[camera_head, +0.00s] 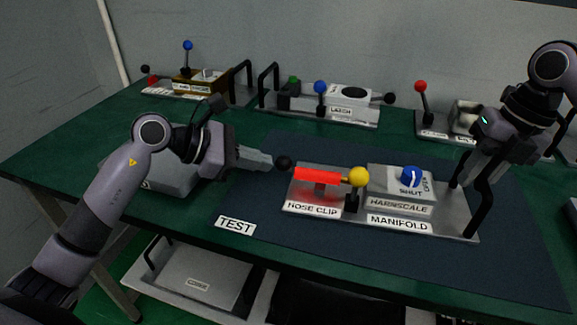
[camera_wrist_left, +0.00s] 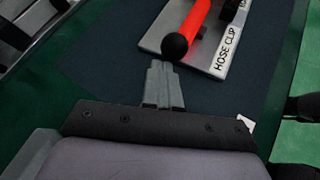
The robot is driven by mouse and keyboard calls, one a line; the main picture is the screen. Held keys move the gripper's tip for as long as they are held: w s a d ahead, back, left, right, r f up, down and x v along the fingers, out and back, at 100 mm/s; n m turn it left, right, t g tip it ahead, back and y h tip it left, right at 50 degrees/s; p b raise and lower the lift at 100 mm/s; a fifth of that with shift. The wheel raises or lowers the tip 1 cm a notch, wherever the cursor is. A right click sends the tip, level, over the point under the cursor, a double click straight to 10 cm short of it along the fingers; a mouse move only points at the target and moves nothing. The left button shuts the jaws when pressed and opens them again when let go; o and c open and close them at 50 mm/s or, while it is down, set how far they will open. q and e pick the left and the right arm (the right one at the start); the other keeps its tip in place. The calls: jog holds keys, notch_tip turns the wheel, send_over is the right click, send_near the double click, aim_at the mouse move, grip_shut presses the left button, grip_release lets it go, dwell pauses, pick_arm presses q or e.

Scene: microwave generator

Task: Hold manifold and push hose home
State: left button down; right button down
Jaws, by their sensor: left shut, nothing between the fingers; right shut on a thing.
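The manifold unit (camera_head: 439,226) is a grey plate on the dark mat, with a "MANIFOLD" label, a blue knob (camera_head: 411,177) and a black handle at its right end. The red hose (camera_head: 318,175) lies along its left part above the "HOSE CLIP" label, with a black ball (camera_head: 284,162) at its left end. A yellow ball lever (camera_head: 358,178) stands at its right end. My left gripper (camera_head: 270,163) is shut and empty, its tips close beside the black ball; the left wrist view shows this too (camera_wrist_left: 163,68). My right gripper (camera_head: 466,182) is shut on the manifold's black handle (camera_head: 482,205).
Other units stand along the back of the green table (camera_head: 60,151): one with a brass block (camera_head: 196,85), one labelled "LEECH" (camera_head: 347,113), and one with a red ball lever (camera_head: 421,88). A "TEST" label (camera_head: 235,226) lies at the mat's front left. A grey box sits behind my left arm.

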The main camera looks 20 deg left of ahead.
aim_at(276, 163)
pick_arm(q)
jog(key=shift+d, duration=0.45)
pick_arm(e)
jog(key=shift+s+a+f, duration=0.1)
jog(key=shift+f, duration=0.2)
pick_arm(q)
jog(key=shift+d, duration=0.55)
jog(key=shift+w+d, duration=0.1)
jog(key=shift+d, duration=0.9)
jog(key=shift+a+r, duration=1.3)
jog(key=shift+r, duration=0.2)
